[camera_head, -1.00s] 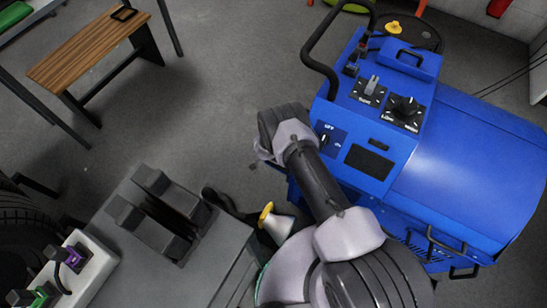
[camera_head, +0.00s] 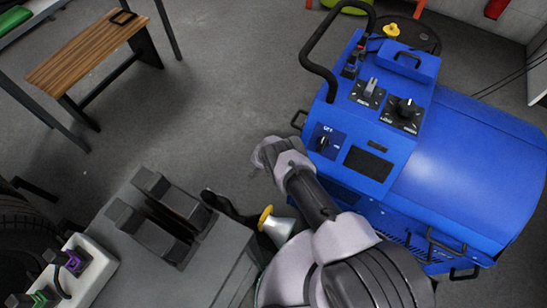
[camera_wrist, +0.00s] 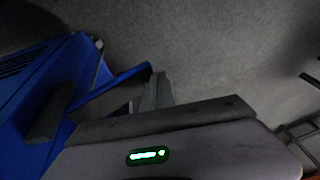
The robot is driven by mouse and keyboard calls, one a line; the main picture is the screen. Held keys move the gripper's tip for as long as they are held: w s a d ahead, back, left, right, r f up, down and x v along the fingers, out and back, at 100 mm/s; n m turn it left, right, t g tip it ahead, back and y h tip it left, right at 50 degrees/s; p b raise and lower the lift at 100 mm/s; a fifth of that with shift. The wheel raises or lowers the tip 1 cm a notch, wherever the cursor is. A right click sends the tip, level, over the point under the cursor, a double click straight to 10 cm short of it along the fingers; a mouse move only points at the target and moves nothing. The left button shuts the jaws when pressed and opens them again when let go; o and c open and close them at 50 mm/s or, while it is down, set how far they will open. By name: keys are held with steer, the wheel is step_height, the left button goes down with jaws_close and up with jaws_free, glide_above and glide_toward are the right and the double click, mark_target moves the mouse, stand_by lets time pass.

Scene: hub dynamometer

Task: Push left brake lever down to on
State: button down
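The blue dynamometer (camera_head: 440,150) stands at the right in the head view. On its panel are an on/off knob (camera_head: 323,143) and a small switch lever (camera_head: 371,87). A small dark handle (camera_head: 299,120) sticks out of its left side. I cannot tell which part is the left brake lever. My gripper (camera_head: 258,158) is left of the machine, apart from the panel, and mostly hidden by my wrist. In the wrist view a grey finger-like part (camera_wrist: 157,92) shows beside a blue bar on the machine's side; I cannot tell if they touch. Its opening is unclear.
A grey unit with two dark raised blocks (camera_head: 168,203) stands at the lower left. A yellow-rimmed cone (camera_head: 266,218) is close below my arm. A wooden bench (camera_head: 85,60) stands at the upper left. Grey floor lies open between bench and machine.

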steer(key=shift+s+f, duration=0.1)
stand_by(0.3)
steer(key=p+v, duration=1.7)
steer(key=p, duration=0.4)
steer(key=shift+r, duration=0.3)
steer(key=shift+f, duration=0.1)
